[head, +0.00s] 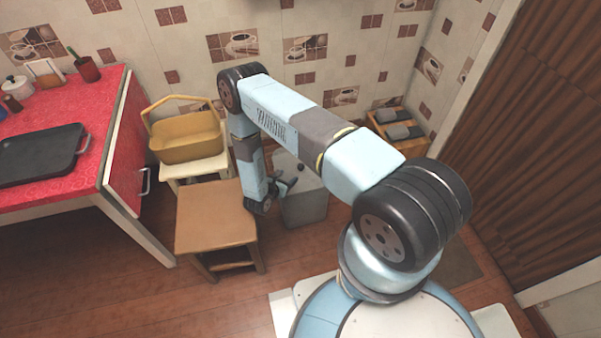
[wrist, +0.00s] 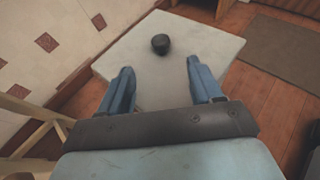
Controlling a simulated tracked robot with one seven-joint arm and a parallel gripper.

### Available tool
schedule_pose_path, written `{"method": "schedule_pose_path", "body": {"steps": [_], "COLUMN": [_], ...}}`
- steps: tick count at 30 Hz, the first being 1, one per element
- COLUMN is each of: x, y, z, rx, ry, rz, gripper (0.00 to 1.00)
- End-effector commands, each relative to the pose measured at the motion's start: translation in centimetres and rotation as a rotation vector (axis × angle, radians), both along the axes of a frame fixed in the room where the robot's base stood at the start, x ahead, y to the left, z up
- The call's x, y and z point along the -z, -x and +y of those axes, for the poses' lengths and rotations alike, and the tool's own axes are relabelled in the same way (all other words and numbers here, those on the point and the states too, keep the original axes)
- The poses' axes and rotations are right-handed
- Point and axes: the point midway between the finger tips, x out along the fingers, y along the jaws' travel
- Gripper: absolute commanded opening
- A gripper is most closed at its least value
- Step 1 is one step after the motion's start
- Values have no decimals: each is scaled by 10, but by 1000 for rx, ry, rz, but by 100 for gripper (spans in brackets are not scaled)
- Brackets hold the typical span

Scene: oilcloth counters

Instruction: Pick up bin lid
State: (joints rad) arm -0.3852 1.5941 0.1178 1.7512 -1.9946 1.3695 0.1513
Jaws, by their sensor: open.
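The bin lid (wrist: 205,48) is a flat pale grey square with a dark round knob (wrist: 161,44) in the wrist view. In the head view the lid (head: 311,177) tops a grey bin (head: 305,209) on the floor, partly hidden behind my arm. The knob also shows in the head view (head: 300,167). My gripper (wrist: 157,76) is open and empty. Its two blue fingers stand apart over the lid, with the knob beyond the fingertips and roughly between them in the picture. I cannot tell how high the fingers are above the lid.
A brown wooden stool (head: 215,218) stands left of the bin. A yellow basket (head: 187,136) sits on a pale stool behind it. A red-topped counter (head: 90,105) is at the left. A wooden rack (head: 398,129) stands in the back corner. A mat (wrist: 287,52) lies right of the bin.

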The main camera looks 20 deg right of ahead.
Motion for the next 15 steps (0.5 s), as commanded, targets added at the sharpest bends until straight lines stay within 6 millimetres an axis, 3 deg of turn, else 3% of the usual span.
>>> {"method": "schedule_pose_path", "body": {"steps": [5,15], "x": [11,33], "y": [-4,-41], "z": [-7,-45], "rx": [-10,-9], "ry": [1,1], "rz": [4,5], "gripper": [65,65]}}
